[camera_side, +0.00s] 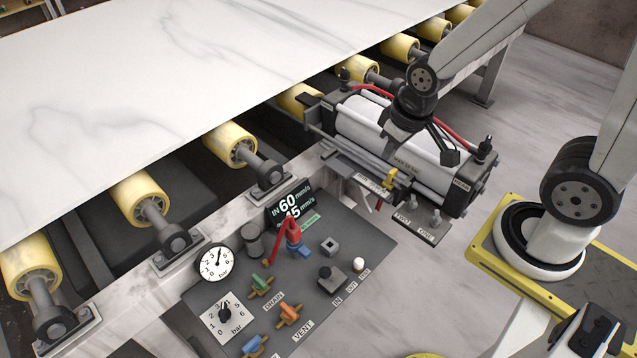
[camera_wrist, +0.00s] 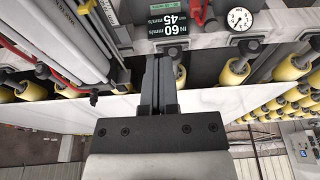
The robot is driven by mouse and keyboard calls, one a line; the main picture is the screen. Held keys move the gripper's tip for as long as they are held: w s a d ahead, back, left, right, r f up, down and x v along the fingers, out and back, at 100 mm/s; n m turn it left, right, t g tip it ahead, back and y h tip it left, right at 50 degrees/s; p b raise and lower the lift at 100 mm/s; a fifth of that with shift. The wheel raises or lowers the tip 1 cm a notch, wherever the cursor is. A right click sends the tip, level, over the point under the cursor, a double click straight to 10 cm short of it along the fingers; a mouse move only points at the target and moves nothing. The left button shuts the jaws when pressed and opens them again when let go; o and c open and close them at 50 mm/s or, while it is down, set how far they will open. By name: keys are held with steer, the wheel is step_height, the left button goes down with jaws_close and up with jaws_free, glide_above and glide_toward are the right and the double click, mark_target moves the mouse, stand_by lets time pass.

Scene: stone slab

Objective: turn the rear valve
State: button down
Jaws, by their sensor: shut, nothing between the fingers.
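In the side view, several small valves with brass bodies sit on the dark panel (camera_side: 352,235): a green-handled valve (camera_side: 260,284), an orange-handled valve (camera_side: 289,312) and a blue-handled valve (camera_side: 254,345) at the bottom edge. The green one is farthest back of these. Labels reading DRAIN and VENT lie beside them. My gripper (camera_side: 450,150) is above the white cylinder unit (camera_side: 365,128), to the upper right of the panel and apart from the valves.
A pressure gauge (camera_side: 217,263), a display (camera_side: 290,207) and a dial (camera_side: 225,315) stand around the valves. Yellow rollers (camera_side: 140,197) and the stone slab (camera_side: 180,90) border the left.

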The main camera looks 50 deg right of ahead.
stand_by(0.3)
steer(key=c, duration=0.6)
jaws_free()
steer(key=shift+d, duration=0.15)
steer(key=shift+w+d, duration=0.15)
steer(key=shift+d, duration=0.1)
steer(key=m+g, duration=0.3)
steer(key=m, duration=1.2)
glide_above(489, 140)
step_height(489, 140, down, 4)
steer(key=shift+r, duration=0.1)
steer(key=shift+f, duration=3.9)
